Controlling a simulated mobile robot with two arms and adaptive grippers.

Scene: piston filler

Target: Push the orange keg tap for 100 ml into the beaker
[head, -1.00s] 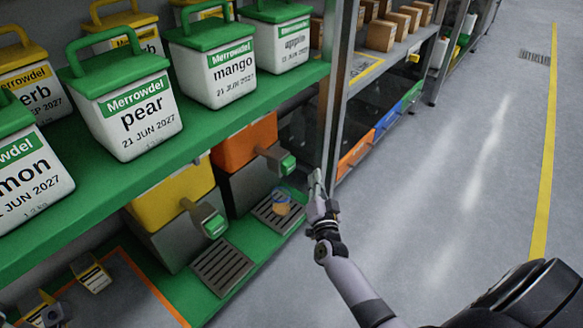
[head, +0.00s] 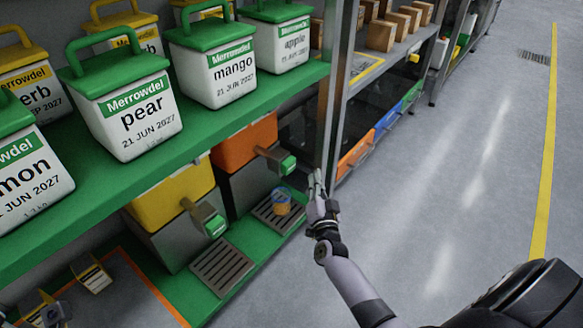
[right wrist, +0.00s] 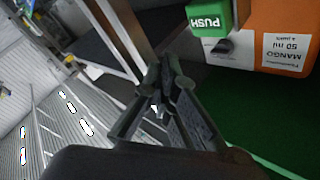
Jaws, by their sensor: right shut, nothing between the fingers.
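The orange keg (head: 247,143) stands on the lower green shelf, with a green-fronted tap (head: 287,164) at its right. In the right wrist view the keg (right wrist: 268,20) has a "MANGO 50 ml" label, and its green tap (right wrist: 207,17) reads "PUSH". A small beaker (head: 282,206) stands on the drip tray below the tap. It looks orange low down and bluish at the top; its exact level is too small to read. My right gripper (head: 317,184) is shut and empty, right of the tap and apart from it; its fingers (right wrist: 162,95) show up close.
A yellow keg (head: 172,198) with its own green tap (head: 214,226) and drip tray (head: 222,267) stands to the left. A grey rack post (head: 334,95) rises close behind my right gripper. White tubs (head: 136,116) fill the upper shelf. The floor at right is clear.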

